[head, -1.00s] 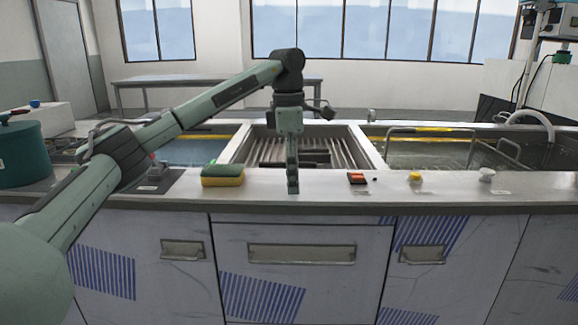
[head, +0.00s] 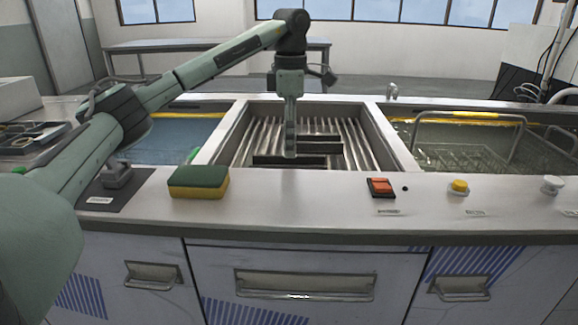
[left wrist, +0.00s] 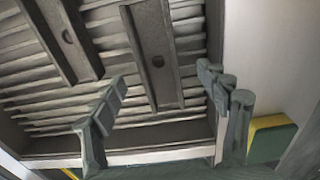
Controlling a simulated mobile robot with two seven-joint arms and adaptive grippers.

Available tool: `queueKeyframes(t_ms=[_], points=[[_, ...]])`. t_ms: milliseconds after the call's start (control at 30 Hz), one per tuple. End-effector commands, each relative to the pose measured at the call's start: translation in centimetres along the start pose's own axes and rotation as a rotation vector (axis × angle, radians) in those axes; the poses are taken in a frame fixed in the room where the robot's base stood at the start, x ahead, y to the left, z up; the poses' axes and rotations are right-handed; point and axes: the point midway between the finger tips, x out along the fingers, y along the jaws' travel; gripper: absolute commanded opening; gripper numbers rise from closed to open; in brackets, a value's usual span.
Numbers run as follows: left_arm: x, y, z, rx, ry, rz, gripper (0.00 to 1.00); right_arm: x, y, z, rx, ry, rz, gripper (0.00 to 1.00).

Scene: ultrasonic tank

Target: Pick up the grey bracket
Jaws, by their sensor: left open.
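Two dark grey channel-shaped bars, each with a round hole, lie side by side on the ribbed floor of the middle basin. The near bar (head: 264,160) shows in the left wrist view (left wrist: 160,55) between my fingers; the far bar (head: 322,147) also shows there (left wrist: 62,40), outside them. Both look alike, so I cannot tell which is the grey bracket. My left gripper (head: 290,154) is open and empty, pointing down over the basin. Its fingers (left wrist: 165,82) stand apart on either side of the near bar's line, seemingly above it. My right gripper is out of view.
The basin's steel rim (head: 375,140) surrounds the bars. A green and yellow sponge (head: 198,183) lies on the front counter, left of a red switch (head: 381,187) and a yellow knob (head: 459,187). A water tank with a wire basket (head: 465,117) is at right.

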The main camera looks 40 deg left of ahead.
Motion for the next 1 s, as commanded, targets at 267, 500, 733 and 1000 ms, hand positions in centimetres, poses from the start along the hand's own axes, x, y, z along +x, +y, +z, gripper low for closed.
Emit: queueKeyframes(t_ms=[267, 500, 733, 1000], points=[[3.8, 0.3, -0.6, 0.000, 0.002, -0.002, 0.75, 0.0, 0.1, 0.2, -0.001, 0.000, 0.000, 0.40], [5.8, 0.3, -0.5, 0.001, -0.001, 0.001, 0.75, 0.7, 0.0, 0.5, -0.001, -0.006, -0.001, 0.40], [5.8, 0.3, -0.4, 0.000, -0.001, 0.001, 0.70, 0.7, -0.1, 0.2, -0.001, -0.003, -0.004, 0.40], [5.8, 0.3, -0.4, 0.000, -0.001, 0.001, 0.36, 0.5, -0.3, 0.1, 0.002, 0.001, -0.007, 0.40]])
